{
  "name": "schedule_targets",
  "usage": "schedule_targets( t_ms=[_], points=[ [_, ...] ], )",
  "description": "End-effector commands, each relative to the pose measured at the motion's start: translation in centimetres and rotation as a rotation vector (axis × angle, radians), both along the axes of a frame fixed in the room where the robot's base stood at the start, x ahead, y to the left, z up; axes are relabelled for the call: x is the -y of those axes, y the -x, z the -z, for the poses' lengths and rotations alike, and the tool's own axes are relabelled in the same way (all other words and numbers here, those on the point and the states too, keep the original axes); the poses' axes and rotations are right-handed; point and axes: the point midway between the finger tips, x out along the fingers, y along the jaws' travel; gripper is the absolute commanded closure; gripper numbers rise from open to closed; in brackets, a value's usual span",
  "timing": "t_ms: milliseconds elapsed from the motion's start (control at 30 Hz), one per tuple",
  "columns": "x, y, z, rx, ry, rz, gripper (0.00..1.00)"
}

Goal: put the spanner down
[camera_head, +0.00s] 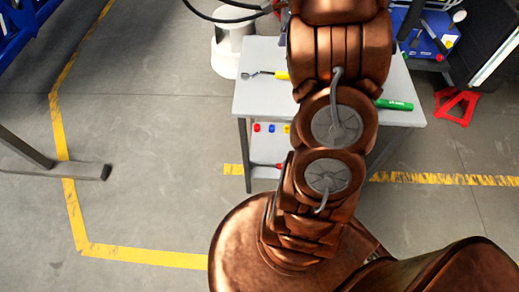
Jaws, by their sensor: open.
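A small tool with a grey metal head and shaft (258,74) and a yellow part (281,75) lies on the left of the light grey table top (262,100). It may be the spanner, but it is too small to be sure, and its right end is behind my arm. A green bar-shaped object (394,104) lies at the table's right edge, partly hidden by my arm. My copper arm covers the middle of the table. My gripper is not in view, so what is at its jaws cannot be seen.
A white cylindrical stand (228,55) is behind the table's left. A blue box (425,40) and a red stand (457,104) are at the right. The floor at left is mostly clear, with a dark metal beam (75,170).

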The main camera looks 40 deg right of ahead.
Motion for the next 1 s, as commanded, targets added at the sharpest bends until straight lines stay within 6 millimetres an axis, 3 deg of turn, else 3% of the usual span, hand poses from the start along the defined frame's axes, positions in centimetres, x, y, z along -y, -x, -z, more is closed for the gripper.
schedule_targets(
  t_ms=[100,367,500,800,1000],
  points=[
    [-4.8,0.8,-1.5,0.000,0.024,-0.176,0.47],
    [-13.8,4.5,-3.4,0.001,0.061,-0.575,0.47],
    [-18.2,7.3,-4.0,0.005,0.071,-0.800,0.47],
    [-25.5,14.9,-4.0,0.017,0.082,-1.306,0.47],
    [-28.3,20.3,-3.1,0.021,0.080,-1.643,0.47]
  ],
)
